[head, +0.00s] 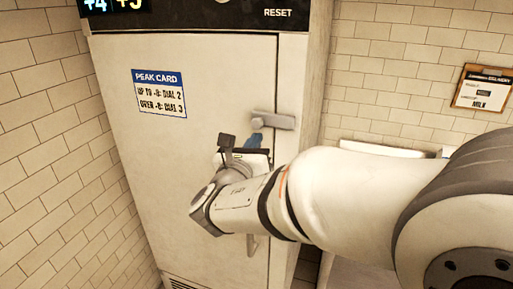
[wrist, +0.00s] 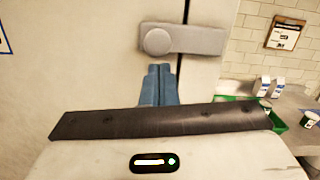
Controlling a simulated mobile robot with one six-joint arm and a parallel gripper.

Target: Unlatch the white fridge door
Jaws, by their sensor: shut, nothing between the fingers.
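The white fridge door (head: 207,60) is closed and fills the middle of the head view. Its grey latch (head: 272,120) lies level across the door's right edge. In the wrist view the latch (wrist: 182,39) has a round knob at its left end and spans the dark door gap. My gripper (head: 254,139) is in front of the door, just below the latch. Its blue fingers (wrist: 158,70) are together and empty, with their tips a little below the latch's left part in the picture. I cannot tell whether they touch it. A vertical handle (head: 251,245) shows partly behind my arm.
A card reading "PEAK CARD" (head: 159,93) is on the door. A tiled wall stands close on the left. On the right are a notice board (head: 483,89) and a counter with milk cartons (wrist: 268,86) and a green tray (wrist: 276,119).

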